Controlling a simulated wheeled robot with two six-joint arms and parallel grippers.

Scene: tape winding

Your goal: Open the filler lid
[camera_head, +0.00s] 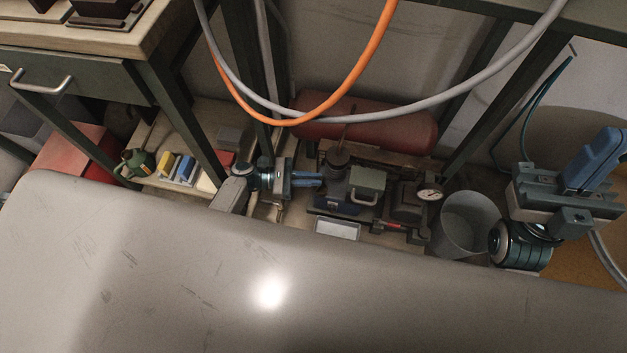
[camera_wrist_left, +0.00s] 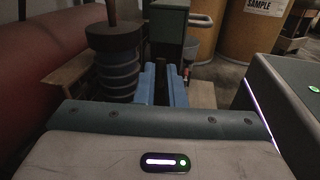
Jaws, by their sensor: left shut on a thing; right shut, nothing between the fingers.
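A small dark machine on the low shelf carries a grey-green box with a bright handle (camera_head: 368,182). This box also shows beyond my left fingers in the left wrist view (camera_wrist_left: 168,20). I cannot tell for certain which part is the filler lid. A dark ribbed cylinder with a rod (camera_wrist_left: 118,62) stands just left of the fingers; its round top shows in the head view (camera_head: 338,157). My left gripper (camera_head: 322,180) reaches in from the left beside the cylinder, shut on a part hidden between its fingers (camera_wrist_left: 166,78). My right gripper (camera_head: 605,150) is shut and empty at the far right.
A red tank (camera_head: 370,137) lies behind the machine. A pressure gauge (camera_head: 430,191) and a grey bucket (camera_head: 468,224) stand to its right. A small tray (camera_head: 338,229) lies in front. An oil can (camera_head: 136,163) is left. Orange (camera_head: 362,70) and grey hoses hang above.

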